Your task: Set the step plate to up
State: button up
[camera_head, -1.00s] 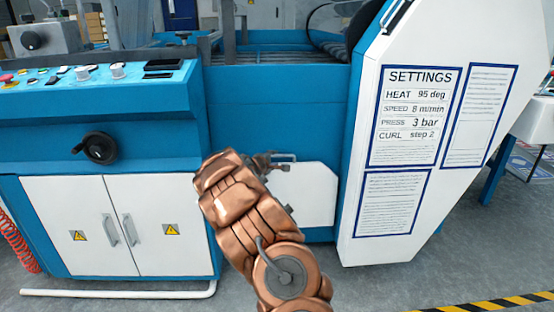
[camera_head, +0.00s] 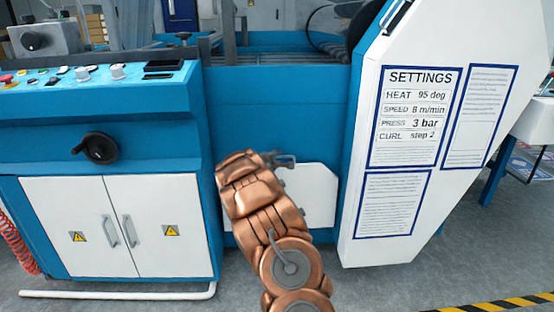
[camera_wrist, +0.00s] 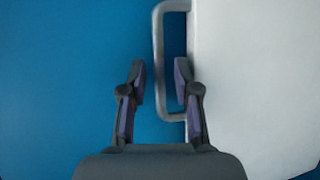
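A white plate (camera_head: 312,198), which looks like the step plate, is on the lower blue front of the machine. A grey bar handle (camera_wrist: 158,60) stands at the plate's edge in the wrist view. My gripper (camera_wrist: 160,78) is open, and the long bar of the handle shows between its two dark fingers. I cannot tell how deep the bar lies between them; no grip on it shows. In the head view my gripper (camera_head: 279,160) is at the plate's upper left, and my arm hides the plate's left part and most of the handle.
A white slanted panel (camera_head: 355,200) stands close on the right, with a settings sheet (camera_head: 415,118) reading "CURL step 2". White cabinet doors (camera_head: 110,225) and a black hand knob (camera_head: 97,148) are on the left. Grey floor is open in front.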

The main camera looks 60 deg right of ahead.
grip_shut()
dwell(0.3)
jog(key=shift+f, duration=0.1)
